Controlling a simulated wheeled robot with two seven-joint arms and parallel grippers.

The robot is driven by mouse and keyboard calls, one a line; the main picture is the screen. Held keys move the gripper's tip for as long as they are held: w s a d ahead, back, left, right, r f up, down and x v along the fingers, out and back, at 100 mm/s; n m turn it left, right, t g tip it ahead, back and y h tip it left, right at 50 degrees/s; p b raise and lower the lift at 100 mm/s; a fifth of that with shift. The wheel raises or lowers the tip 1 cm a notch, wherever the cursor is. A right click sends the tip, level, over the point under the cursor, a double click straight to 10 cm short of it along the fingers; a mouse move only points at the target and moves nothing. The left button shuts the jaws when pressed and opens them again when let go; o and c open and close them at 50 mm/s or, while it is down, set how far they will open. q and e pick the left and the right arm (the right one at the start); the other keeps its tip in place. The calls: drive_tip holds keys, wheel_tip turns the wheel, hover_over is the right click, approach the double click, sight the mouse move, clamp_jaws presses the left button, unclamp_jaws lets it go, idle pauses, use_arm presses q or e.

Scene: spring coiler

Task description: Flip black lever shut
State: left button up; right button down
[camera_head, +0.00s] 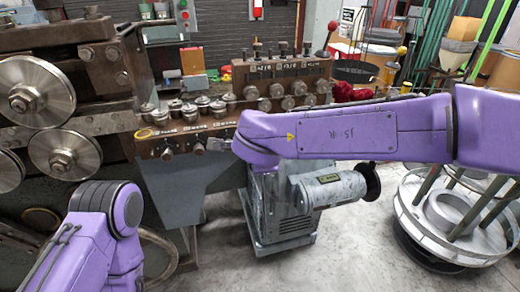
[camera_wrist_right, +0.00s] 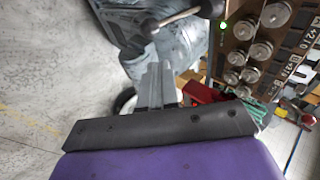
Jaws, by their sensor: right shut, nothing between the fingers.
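A lever with a metal rod and a dark round knob (camera_wrist_right: 211,8) shows at the top of the right wrist view. Its rod slopes down to the left to a pivot on a grey machine body. I cannot pick it out in the head view, where my right forearm covers part of the machine. My right gripper (camera_wrist_right: 155,70) is shut and empty, its fingertips just below the pivot end of the rod; contact cannot be told. My left arm shows at lower left in the head view, but its gripper is out of frame.
A brown control block (camera_head: 185,136) with several metal knobs stands behind my right wrist. A green light (camera_wrist_right: 224,25) glows beside the knob. A grey motor (camera_head: 330,187) sits below my right forearm. Large metal rollers (camera_head: 34,92) stand at left.

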drive_tip(key=v, duration=0.7)
drive_tip(key=shift+a, duration=0.2)
drive_tip(key=shift+w, duration=0.2)
